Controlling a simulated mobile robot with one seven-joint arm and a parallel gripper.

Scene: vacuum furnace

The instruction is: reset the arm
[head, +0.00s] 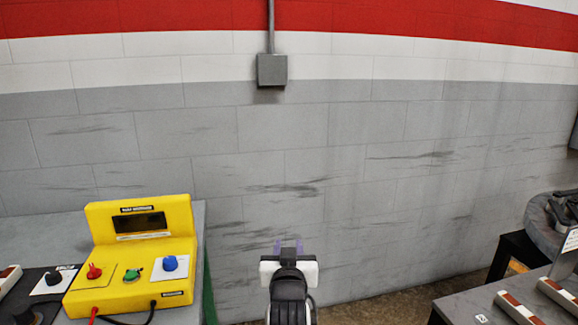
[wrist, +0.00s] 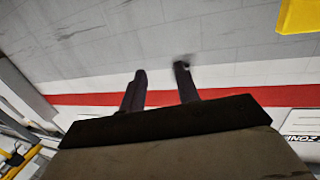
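My gripper (head: 288,247) is low in the middle of the head view, in front of the grey block wall. In the wrist view its two dark fingers (wrist: 160,82) stand apart with nothing between them, so it is open and empty. In the wrist view the wall with its red stripe (wrist: 215,97) lies beyond the fingers and looks tilted. My gripper touches nothing that I can see.
A yellow control box (head: 118,225) with knobs stands on a grey bench (head: 40,240) at left. A grey table (head: 465,305) is at lower right. A grey wall box (head: 271,70) hangs above. Floor (head: 375,300) shows between the bench and table.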

